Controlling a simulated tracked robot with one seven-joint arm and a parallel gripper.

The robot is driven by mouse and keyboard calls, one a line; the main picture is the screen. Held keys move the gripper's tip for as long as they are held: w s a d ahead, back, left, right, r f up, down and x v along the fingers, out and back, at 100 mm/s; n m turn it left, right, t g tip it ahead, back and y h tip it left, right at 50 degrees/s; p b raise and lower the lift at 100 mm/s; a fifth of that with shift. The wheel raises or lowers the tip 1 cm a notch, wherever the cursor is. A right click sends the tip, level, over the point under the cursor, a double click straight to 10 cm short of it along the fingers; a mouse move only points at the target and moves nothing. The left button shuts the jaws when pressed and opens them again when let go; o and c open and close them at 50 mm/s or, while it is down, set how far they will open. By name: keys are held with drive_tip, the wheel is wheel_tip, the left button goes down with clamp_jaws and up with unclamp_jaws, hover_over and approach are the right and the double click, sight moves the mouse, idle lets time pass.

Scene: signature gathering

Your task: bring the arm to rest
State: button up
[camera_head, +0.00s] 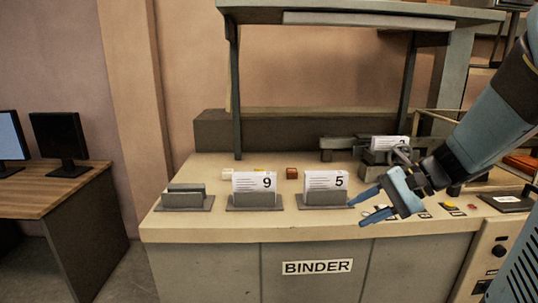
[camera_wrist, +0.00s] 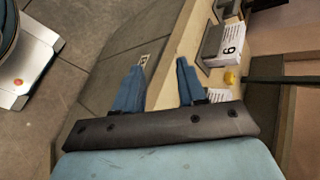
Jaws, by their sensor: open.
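My gripper (camera_head: 368,207) is open and empty in the head view, its blue fingers spread above the front right edge of the binder bench (camera_head: 190,235). My arm reaches in from the right. In the wrist view my gripper (camera_wrist: 160,78) shows both fingers apart with nothing between them, the bench front behind them. A card marked 5 (camera_head: 325,180) stands in a grey holder just left of the fingertips. A card marked 9 (camera_head: 254,183) stands in the middle holder and also shows in the wrist view (camera_wrist: 229,42). The left holder (camera_head: 184,197) has no card.
A metal device (camera_head: 345,142) with a white card (camera_head: 388,143) stands at the back right, partly behind my gripper. An overhead shelf (camera_head: 360,12) spans the bench. A desk (camera_head: 50,185) with monitors stands left, with floor between.

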drive_tip(key=s+d+r+n+t+h, duration=0.2)
drive_tip(key=s+r+n+h, duration=0.3)
drive_tip(key=h, duration=0.5)
drive_tip(key=shift+s+d+r+n+t, duration=0.4)
drive_tip(key=shift+s+n+t, duration=0.45)
drive_tip(key=shift+s, duration=1)
